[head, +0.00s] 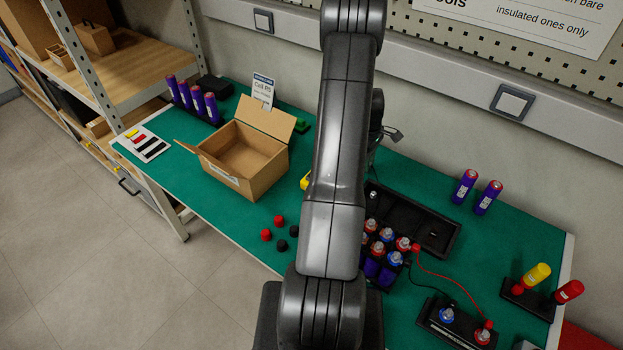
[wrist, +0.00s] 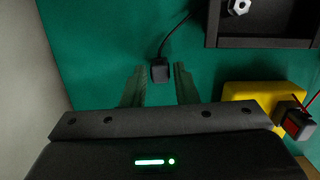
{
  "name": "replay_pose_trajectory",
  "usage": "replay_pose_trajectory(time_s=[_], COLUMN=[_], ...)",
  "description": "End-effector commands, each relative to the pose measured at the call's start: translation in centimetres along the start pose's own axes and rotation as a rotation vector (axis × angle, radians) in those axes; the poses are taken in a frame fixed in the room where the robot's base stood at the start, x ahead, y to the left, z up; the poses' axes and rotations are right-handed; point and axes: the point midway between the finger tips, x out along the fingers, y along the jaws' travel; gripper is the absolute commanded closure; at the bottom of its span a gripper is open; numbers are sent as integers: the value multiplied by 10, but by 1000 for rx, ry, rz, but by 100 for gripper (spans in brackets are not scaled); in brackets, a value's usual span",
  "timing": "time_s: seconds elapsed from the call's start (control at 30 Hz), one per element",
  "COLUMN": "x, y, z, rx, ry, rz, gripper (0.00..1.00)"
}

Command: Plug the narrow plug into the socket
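In the wrist view, a small black plug (wrist: 160,70) on a thin black cable lies on the green mat. My gripper (wrist: 160,67) is open, with one finger on each side of the plug and a visible gap to both. A second dark plug with a red part and a red cable (wrist: 291,119) is at the right, at the yellow body (wrist: 250,97). I cannot tell whether it is inserted there. A bit of yellow (head: 305,181) shows beside my arm in the head view. My arm hides most of that area. No socket can be made out clearly.
A black tray (head: 440,238) lies right of my arm, with several capped cells in front of it. An open cardboard box (head: 222,178) stands to the left. Two purple cells (head: 465,186) stand at the back right. Red and black cables cross the mat at right.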

Motion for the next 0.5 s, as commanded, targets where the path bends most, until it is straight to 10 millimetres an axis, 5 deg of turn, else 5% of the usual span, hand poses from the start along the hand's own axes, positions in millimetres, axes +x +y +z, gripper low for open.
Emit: replay_pose_trajectory(time_s=[0.17, 0.5], x=[0, -14], y=[0, 0], z=[0, 2], rx=[0, 0], ry=[0, 0], rz=[0, 0], gripper=[98, 98])
